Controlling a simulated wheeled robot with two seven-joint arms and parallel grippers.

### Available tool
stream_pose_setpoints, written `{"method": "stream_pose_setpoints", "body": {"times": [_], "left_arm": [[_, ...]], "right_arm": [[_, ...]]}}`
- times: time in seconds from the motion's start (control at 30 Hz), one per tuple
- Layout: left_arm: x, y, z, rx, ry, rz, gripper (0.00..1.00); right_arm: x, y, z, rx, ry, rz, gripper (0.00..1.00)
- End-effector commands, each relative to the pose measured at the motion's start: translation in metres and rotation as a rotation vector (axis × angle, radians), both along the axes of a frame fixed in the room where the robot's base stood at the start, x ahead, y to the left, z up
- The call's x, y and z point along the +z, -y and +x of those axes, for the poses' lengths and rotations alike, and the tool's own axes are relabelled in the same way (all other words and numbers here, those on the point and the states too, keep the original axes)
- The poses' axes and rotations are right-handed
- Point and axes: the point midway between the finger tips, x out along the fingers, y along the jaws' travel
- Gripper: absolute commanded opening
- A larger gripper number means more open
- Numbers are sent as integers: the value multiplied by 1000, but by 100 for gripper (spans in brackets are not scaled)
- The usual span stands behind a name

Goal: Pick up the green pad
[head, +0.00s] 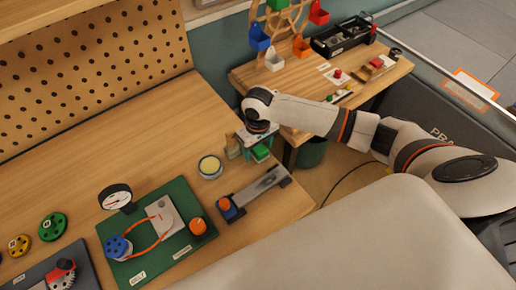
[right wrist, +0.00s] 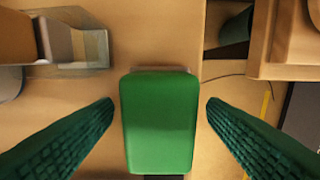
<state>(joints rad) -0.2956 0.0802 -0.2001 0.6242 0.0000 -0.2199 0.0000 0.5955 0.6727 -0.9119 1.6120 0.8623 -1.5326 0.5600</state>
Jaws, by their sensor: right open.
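The green pad (right wrist: 160,120) is a rounded rectangular block. In the right wrist view it lies between the two dark green ridged fingers of my right gripper (right wrist: 160,125), which is open, with a gap on each side of the pad. In the head view the pad (head: 260,153) shows small near the table's right edge, partly under my right gripper (head: 254,145). My left gripper is not in view.
A metal bar fixture (head: 256,190) and a round tin (head: 210,167) stand close by. A green board (head: 150,262) with a gauge and knobs lies nearer. A second table (head: 300,75) with bins stands beyond a gap.

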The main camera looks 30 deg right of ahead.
Motion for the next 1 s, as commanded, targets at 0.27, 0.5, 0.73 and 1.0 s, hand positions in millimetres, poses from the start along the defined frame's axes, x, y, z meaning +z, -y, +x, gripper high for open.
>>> {"method": "stream_pose_setpoints", "body": {"times": [0.27,0.5,0.73,1.0], "left_arm": [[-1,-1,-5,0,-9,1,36],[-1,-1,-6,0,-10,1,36],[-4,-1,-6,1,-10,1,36],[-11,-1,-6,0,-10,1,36]], "right_arm": [[0,0,0,0,0,0,30],[1,0,0,0,0,0,18],[17,0,1,-1,4,0,18],[71,0,1,0,5,1,18]]}}
